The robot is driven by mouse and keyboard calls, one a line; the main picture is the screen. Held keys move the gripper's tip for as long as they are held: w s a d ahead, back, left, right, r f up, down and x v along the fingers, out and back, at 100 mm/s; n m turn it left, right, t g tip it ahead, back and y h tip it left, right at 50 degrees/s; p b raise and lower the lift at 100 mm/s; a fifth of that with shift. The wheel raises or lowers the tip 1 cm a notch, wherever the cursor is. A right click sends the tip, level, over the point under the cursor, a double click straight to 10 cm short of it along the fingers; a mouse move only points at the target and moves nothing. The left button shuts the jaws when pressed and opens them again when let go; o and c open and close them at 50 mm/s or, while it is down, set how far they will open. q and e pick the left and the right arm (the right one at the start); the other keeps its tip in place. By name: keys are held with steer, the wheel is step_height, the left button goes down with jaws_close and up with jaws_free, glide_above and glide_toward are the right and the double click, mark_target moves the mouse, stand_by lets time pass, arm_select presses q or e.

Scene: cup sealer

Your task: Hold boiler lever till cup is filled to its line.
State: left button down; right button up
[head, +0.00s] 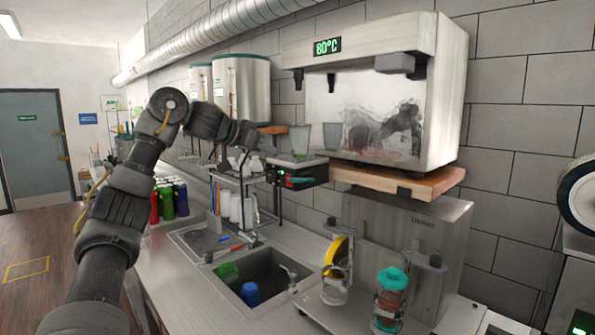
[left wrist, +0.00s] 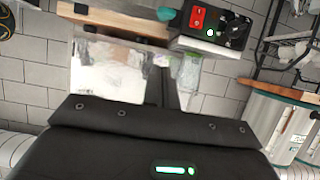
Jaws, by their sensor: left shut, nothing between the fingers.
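The boiler (head: 445,90) is a steel box with a green 80°C display on the back wall. Two dark taps hang from its front, the left one (head: 298,80) above a clear cup (head: 300,141). The cup stands upright on a small grey platform (head: 300,160), with a green tint low in it; its fill line is too small to make out. My left gripper (head: 268,146) is shut and empty, just left of the cup and lower than the tap. In the left wrist view the boiler's shiny front (left wrist: 110,72) appears upside down. My right gripper is not in view.
A wooden shelf (head: 420,182) carries the boiler. Below are a sink (head: 265,270) with green and blue items, and a teal-lidded jar (head: 391,298). Steel urns (head: 242,88) stand farther back.

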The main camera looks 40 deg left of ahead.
arm_select(q)
steer(key=shift+d+r, duration=0.15)
steer(key=p, duration=0.1)
glide_above(292, 179)
steer(key=f, duration=0.3)
steer(key=shift+w+a+f, duration=0.1)
steer(key=shift+a+f, duration=0.1)
steer(key=shift+a, duration=0.1)
steer(key=f, duration=0.2)
steer(key=f+p, duration=0.1)
steer(key=shift+w+f, duration=0.15)
steer(key=shift+w, duration=0.1)
steer(key=shift+s+a+f, duration=0.15)
steer(key=shift+s+f, duration=0.15)
steer(key=shift+f, duration=0.3)
steer(key=shift+w+f, duration=0.1)
steer(key=shift+w, duration=0.05)
steer(key=shift+d, duration=0.2)
